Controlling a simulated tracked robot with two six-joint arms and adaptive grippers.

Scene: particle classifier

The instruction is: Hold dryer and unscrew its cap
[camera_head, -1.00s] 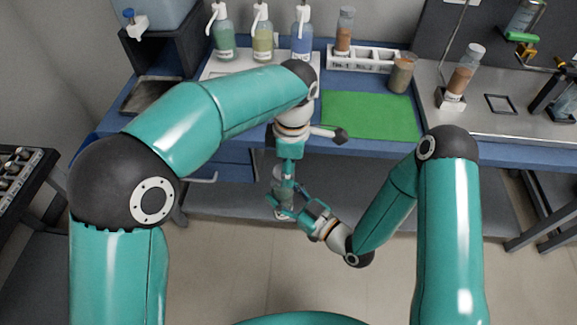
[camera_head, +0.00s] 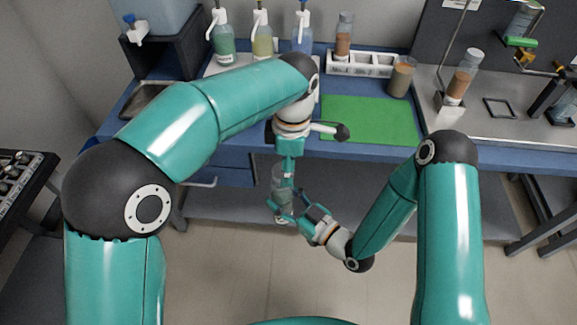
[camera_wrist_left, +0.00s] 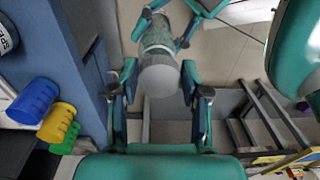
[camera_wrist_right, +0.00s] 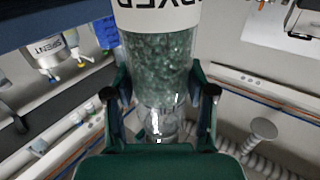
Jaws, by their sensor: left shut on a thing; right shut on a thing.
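The dryer (camera_head: 279,178) is a clear cylinder held in the air in front of the bench. In the right wrist view its body (camera_wrist_right: 160,65) shows green granules and a white label with upside-down letters. My right gripper (camera_head: 284,203) is shut on the body, with a finger on each side. In the left wrist view the grey round cap (camera_wrist_left: 159,80) faces the camera, and my left gripper (camera_wrist_left: 160,82) is shut on it from above. My right gripper also shows behind the dryer in the left wrist view (camera_wrist_left: 170,20). Whether the cap is loose cannot be seen.
The blue bench holds a green mat (camera_head: 368,118), a white rack (camera_head: 362,64) with a bottle, a brown-filled beaker (camera_head: 401,78) and several pump bottles. A sample bottle (camera_head: 463,76) stands on the metal top at right. Below the bench is a grey shelf (camera_head: 360,205).

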